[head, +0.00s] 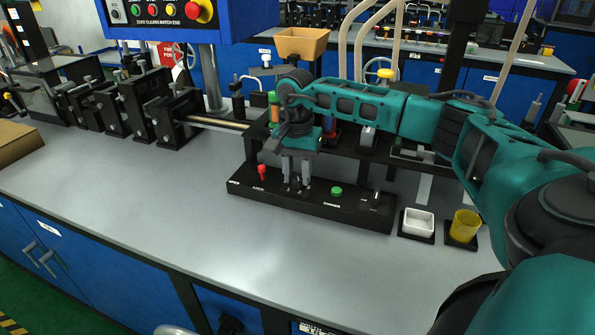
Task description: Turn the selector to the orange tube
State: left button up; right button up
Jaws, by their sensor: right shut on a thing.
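My right gripper (296,187) points straight down over the black control panel (312,204). Its two grey fingers are shut on a small dark part of the panel, which looks like the selector knob and is mostly hidden between them. Which way the knob points cannot be told. My left gripper is not in view.
The panel also carries a red-topped lever (262,172), a green button (336,191) and a black switch (376,198). A white dish (418,223) and a yellow cup (464,227) stand to its right. Black machine blocks (145,105) stand at left. The front table is clear.

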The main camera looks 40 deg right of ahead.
aim_at(296, 176)
dwell(0.3)
jog(key=o, duration=1)
jog(key=shift+o, duration=0.2)
jog(key=shift+r, duration=0.1)
notch_tip(296, 176, up, 13)
jog(key=shift+p, duration=0.35)
jog(key=shift+w+a, duration=0.1)
